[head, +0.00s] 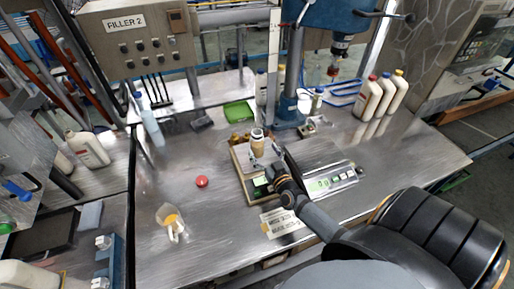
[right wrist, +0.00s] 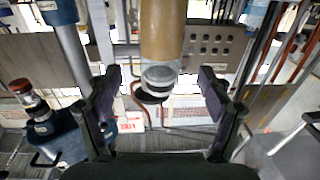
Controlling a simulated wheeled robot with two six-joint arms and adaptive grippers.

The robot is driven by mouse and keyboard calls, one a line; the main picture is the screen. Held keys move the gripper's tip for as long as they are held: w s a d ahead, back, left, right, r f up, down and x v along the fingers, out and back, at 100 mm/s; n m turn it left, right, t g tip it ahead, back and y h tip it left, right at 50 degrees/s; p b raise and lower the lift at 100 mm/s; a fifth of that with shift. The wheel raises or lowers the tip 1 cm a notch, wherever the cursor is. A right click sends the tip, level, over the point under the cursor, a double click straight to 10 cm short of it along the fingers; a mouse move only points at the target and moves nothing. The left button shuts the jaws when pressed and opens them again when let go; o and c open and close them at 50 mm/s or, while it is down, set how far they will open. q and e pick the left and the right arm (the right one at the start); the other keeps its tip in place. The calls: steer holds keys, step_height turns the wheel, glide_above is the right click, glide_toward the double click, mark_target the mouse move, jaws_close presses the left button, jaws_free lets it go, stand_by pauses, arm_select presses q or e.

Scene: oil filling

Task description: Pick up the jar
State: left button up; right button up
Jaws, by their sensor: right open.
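The jar (head: 257,144) has an amber body and a pale, clear-looking top. It stands upright at the wooden tray (head: 240,178) in the middle of the steel bench. My right gripper (head: 265,163) is just in front of it, partly covering its lower part. In the right wrist view the jar (right wrist: 163,30) hangs in from the top edge, its pale end between the two finger lines. The right gripper (right wrist: 160,80) is open, with clear gaps on both sides of the jar. My left gripper is not in view.
A scale with a green display (head: 325,183) is right of the tray. A blue drill-like machine (head: 290,105) stands behind. White bottles (head: 368,97) are at the back right. A red button (head: 202,181) and a small jug (head: 171,222) are left, with bare bench around them.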

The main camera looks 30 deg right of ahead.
mark_target(260, 146)
steer(key=shift+w+d+f, duration=0.1)
steer(key=shift+w, duration=0.7)
steer(key=w, duration=0.4)
steer(key=shift+w+d+b, duration=0.15)
steer(key=shift+d+b, duration=0.2)
steer(key=shift+b, duration=0.05)
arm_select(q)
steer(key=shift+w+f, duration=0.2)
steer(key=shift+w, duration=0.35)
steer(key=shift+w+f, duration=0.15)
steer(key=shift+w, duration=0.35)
